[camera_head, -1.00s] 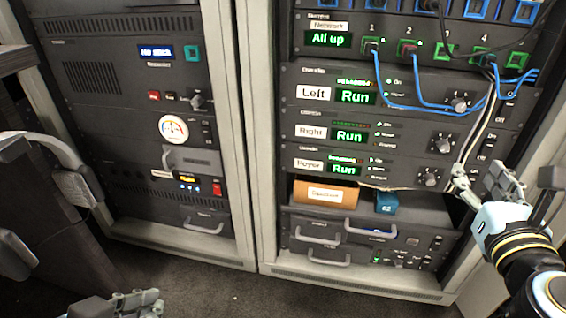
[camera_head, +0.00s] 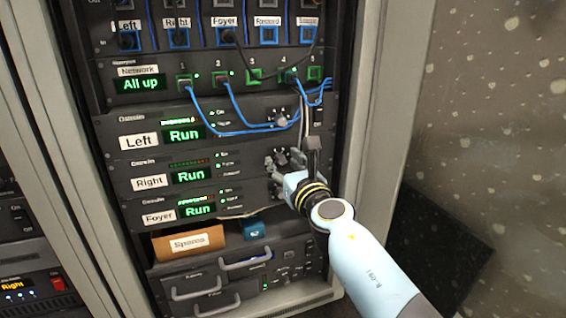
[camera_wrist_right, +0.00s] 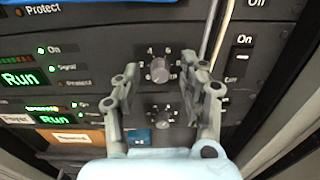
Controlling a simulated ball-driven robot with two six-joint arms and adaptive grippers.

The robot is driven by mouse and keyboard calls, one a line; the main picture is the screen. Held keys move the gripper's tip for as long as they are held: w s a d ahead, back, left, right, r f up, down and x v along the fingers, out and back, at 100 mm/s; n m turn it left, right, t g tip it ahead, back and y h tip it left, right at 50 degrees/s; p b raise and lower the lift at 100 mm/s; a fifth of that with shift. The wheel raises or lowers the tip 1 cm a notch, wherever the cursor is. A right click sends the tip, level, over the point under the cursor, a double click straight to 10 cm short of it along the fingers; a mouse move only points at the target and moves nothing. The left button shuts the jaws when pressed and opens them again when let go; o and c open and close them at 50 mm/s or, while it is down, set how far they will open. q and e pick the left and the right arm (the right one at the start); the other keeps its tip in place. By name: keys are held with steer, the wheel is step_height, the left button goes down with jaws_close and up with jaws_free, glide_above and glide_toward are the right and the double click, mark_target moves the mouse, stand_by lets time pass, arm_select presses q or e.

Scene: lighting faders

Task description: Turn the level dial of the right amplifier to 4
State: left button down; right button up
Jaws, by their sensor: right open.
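The right amplifier (camera_head: 235,172) is the middle of three similar rack units, with a white "Right" label and a green "Run" display. In the wrist view its level dial (camera_wrist_right: 160,68) is a grey knob with numbers around it, 4 and 6 readable above. Its exact setting is too small to read. In the wrist view the open right gripper (camera_wrist_right: 170,82) has one finger on each side of the dial, with gaps. My left gripper is out of view.
The left amplifier's dial (camera_head: 282,120) is just above, and the foyer amplifier's dial (camera_wrist_right: 163,113) just below. Blue cables (camera_head: 240,131) and white cables (camera_wrist_right: 212,35) run close by. A power switch (camera_wrist_right: 237,62) is right of the fingers. A spares box (camera_head: 188,243) is below.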

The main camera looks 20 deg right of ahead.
steer(key=shift+w, duration=0.15)
jaws_close()
